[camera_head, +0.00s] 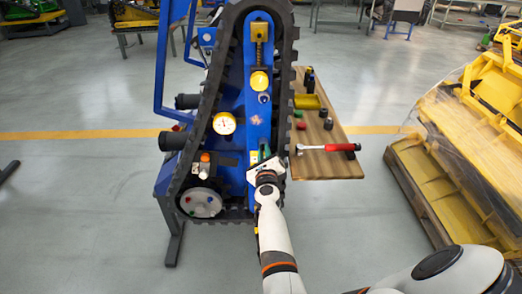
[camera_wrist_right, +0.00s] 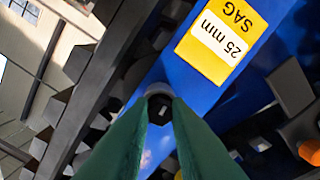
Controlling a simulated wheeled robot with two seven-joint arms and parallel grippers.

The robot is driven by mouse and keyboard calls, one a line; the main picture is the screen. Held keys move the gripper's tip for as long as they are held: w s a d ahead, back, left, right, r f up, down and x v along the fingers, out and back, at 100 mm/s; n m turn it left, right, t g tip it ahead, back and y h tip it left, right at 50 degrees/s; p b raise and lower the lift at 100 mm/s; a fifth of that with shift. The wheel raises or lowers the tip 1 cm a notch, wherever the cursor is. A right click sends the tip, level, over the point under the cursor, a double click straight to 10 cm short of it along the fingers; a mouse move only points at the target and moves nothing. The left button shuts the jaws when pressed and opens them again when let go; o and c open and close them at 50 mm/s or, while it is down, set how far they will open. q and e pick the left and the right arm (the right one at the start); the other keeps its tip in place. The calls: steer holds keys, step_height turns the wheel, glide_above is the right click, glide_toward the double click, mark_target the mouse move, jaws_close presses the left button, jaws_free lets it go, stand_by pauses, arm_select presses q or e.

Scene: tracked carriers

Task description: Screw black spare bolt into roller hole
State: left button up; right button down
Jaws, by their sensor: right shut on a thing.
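My right gripper (camera_head: 264,154) reaches up to the lower part of the blue tracked carrier (camera_head: 233,90) in the head view. In the right wrist view, the green fingers of the right gripper (camera_wrist_right: 160,104) are closed together on the black bolt (camera_wrist_right: 159,109), whose dark end shows between the tips. A grey ring (camera_wrist_right: 157,89) on the blue frame lies right behind the bolt. I cannot tell whether the bolt is inside a hole or just in front of it. The bolt is hidden in the head view. My left gripper is not in view.
The black track (camera_head: 213,85) rings the blue frame. A yellow label (camera_wrist_right: 221,40) reads "25 mm SAG". Yellow machinery (camera_head: 440,150) stands at right.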

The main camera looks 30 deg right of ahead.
steer(key=c, duration=1.8)
jaws_free()
steer(key=shift+w+a+r+m, duration=0.1)
steer(key=shift+a+r+m, duration=0.15)
steer(key=shift+r+m, duration=0.1)
steer(key=shift+o, duration=1.4)
steer(key=shift+d, duration=0.15)
steer(key=n+p, duration=0.7)
steer(key=n, duration=0.8)
steer(key=shift+r+n, duration=0.15)
steer(key=shift+n, duration=0.1)
steer(key=n+p, duration=0.1)
steer(key=n, duration=0.3)
steer(key=n+p, duration=0.1)
steer(key=n, duration=0.4)
steer(key=n+p, duration=0.1)
steer(key=n, duration=0.4)
steer(key=shift+f, duration=0.4)
